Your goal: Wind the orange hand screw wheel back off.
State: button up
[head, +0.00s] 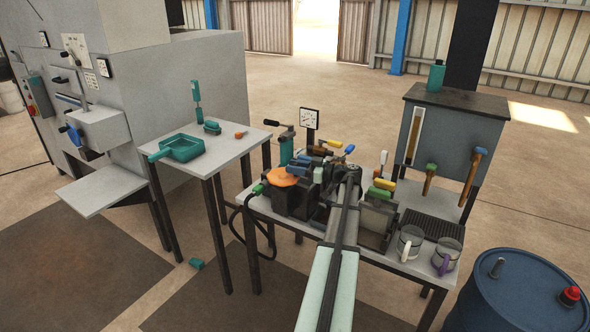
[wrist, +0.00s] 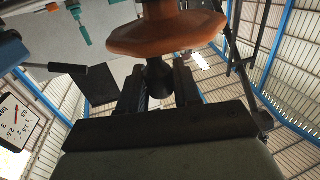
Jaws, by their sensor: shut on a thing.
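The orange hand screw wheel (head: 282,178) sits at the left part of the crowded bench, on a dark block. In the wrist view the wheel (wrist: 165,36) fills the top middle, its faceted rim seen close up. A dark tapered knob (wrist: 159,78) sits at the wheel's near side. My gripper (wrist: 160,88) has its two dark fingers on either side of this knob and is shut on it. The exact contact is partly hidden in shadow. In the head view my arm reaches in from the bottom, and the fingers are hard to make out among the bench parts.
Levers with yellow, orange and blue grips (head: 349,149) crowd the bench behind the wheel. A dial gauge (head: 309,118) stands at the back. Two mugs (head: 410,243) are at the front right, near a blue drum (head: 510,290). A side table (head: 226,150) with a teal tray (head: 182,148) is left.

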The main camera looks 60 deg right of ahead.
jog(key=shift+w+d+n+g+y, duration=0.2)
jog(key=shift+n+g+y, duration=0.15)
jog(key=shift+n+y, duration=0.35)
jog(key=shift+w+d+n+g+y, duration=0.1)
jog(key=shift+d+n+g+y, duration=0.3)
jog(key=shift+y, duration=0.5)
jog(key=shift+w+d+n+g+y, duration=0.1)
jog(key=shift+n+g+y, duration=0.15)
jog(key=shift+n+y, duration=0.45)
jog(key=shift+a+y, duration=0.1)
jog(key=shift+y, duration=0.3)
jog(key=o, duration=0.9)
jog(key=shift+o, duration=0.2)
jog(key=v, duration=1.3)
jog(key=shift+s+d, duration=0.2)
jog(key=shift+s, duration=0.1)
jog(key=shift+r, duration=0.15)
